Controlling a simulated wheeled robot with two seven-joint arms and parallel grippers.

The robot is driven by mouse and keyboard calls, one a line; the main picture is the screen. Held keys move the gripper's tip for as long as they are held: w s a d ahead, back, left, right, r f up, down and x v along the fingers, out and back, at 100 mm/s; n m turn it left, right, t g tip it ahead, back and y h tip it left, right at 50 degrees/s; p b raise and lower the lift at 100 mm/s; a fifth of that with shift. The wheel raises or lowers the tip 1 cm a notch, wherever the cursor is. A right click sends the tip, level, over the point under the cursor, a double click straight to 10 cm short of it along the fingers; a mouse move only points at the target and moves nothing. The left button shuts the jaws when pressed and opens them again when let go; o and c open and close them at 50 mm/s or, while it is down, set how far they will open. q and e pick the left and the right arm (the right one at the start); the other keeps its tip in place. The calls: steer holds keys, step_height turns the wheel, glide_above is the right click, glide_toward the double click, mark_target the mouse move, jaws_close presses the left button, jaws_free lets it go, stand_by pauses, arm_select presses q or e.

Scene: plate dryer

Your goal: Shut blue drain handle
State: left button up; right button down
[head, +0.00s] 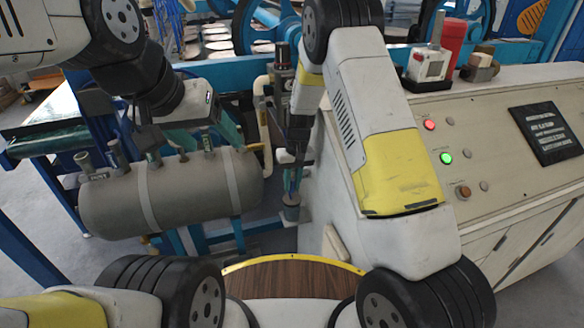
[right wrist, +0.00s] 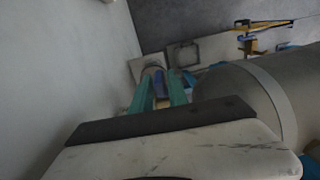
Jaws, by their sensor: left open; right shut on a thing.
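The blue drain handle (right wrist: 160,80) shows in the right wrist view, between the two green fingers of my right gripper (right wrist: 160,92). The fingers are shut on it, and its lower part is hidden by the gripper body. In the head view my right gripper (head: 292,180) points down in the gap between the grey tank (head: 115,205) and the control cabinet, above a small round fitting (head: 291,208). The handle's exact angle is hard to tell there. My left gripper (head: 188,140) is open and empty above the tank, its fingers spread apart over the tank's top fittings.
The control cabinet (head: 470,120), with lit red and green buttons, stands to the right. Its pale side wall (right wrist: 60,70) is close to my right gripper, and the tank (right wrist: 240,85) is close on the other side. Blue frame bars run below the tank.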

mark_target(292, 180)
stand_by(0.3)
steer(key=c, duration=1.4)
jaws_free()
steer(key=shift+c, duration=0.2)
steer(key=shift+r, duration=0.45)
step_height(292, 180, up, 3)
steer(key=shift+r, duration=0.1)
steer(key=s+r, duration=0.1)
steer(key=s, duration=1.5)
